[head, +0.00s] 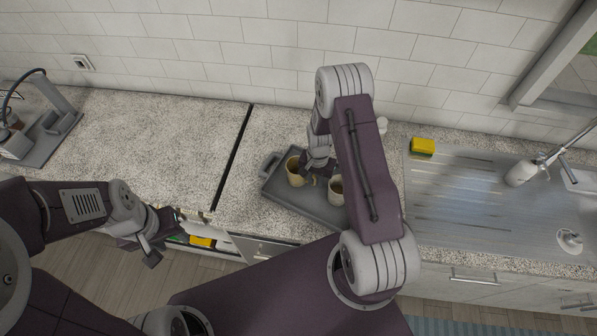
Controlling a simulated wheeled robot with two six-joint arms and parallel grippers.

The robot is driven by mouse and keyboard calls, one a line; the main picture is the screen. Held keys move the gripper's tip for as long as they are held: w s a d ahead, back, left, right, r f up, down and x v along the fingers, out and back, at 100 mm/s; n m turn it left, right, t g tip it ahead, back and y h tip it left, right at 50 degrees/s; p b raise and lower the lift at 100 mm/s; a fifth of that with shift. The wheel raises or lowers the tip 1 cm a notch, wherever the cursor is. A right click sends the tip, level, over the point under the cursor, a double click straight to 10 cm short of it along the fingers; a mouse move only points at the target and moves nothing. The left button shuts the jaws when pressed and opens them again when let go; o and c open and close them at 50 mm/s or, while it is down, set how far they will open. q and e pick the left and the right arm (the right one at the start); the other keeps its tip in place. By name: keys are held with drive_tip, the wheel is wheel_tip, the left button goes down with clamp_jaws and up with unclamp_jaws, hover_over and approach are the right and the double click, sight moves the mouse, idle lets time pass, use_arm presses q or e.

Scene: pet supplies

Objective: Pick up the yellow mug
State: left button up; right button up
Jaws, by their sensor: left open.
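A yellow mug (294,174) stands upright on a dark grey tray (283,202) on the counter. A pale mug (335,193) stands to its right on the same tray, partly hidden by my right arm. My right gripper (314,178) is low over the tray, between the two mugs and close to the yellow mug's right side. Its fingers are small and partly covered, so I cannot tell whether they touch the mug or are open. My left gripper (162,237) is open and empty, in front of the counter's edge, away from the tray.
A yellow sponge (423,146) lies at the back by the metal sink area (460,190). A soap dispenser (521,172) and a tap stand at the right. A coffee machine (45,125) stands at the far left. The left counter (150,140) is clear.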

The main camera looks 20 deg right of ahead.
clamp_jaws()
idle(1.4)
